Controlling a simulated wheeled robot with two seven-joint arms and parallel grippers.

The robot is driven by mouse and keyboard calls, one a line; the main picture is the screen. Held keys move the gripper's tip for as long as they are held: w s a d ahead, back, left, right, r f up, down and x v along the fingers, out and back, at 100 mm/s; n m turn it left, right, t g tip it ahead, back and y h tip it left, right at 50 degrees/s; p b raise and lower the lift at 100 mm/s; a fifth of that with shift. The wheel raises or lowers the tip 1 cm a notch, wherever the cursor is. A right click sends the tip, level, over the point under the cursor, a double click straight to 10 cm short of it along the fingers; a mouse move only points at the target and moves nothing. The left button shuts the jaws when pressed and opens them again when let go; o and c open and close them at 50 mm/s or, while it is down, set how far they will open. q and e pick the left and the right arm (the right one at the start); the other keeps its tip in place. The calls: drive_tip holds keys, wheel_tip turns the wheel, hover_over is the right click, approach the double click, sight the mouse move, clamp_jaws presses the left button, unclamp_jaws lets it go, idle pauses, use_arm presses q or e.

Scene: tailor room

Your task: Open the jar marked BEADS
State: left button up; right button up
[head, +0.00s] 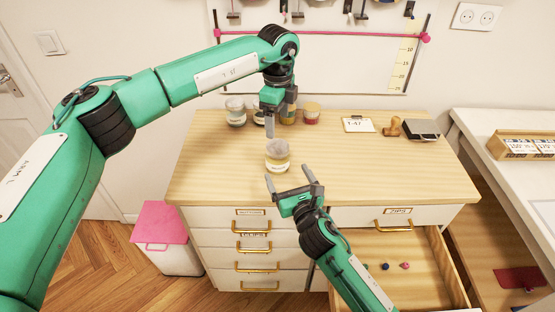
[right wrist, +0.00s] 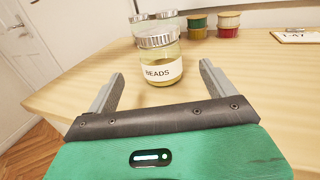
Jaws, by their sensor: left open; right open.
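The jar marked BEADS (right wrist: 160,73) is clear glass with a white label and yellowish contents. Its ridged silver lid (right wrist: 157,37) is on. In the head view the jar (head: 277,162) stands upright on the wooden top of the cabinet (head: 210,165), near its front. My left gripper (head: 272,132) points down just above the lid, with its jaws open; whether a fingertip touches the lid I cannot tell. My right gripper (head: 288,176) is open and empty in front of the jar. In the right wrist view its two fingers point toward the jar, one on each side.
Two other lidded jars (head: 236,112) and spools of thread (head: 311,113) stand behind. A clipboard (head: 358,125), a wooden stamp (head: 393,127) and a dark box (head: 421,130) lie at the right. An open drawer (head: 405,242) juts out below, right, with small coloured items inside.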

sight(281, 163)
use_arm(q)
drive_tip(key=shift+w+f, duration=0.1)
use_arm(e)
drive_tip(key=x, duration=0.8)
drive_tip(key=shift+w+a, duration=0.15)
drive_tip(key=shift+w, duration=0.2)
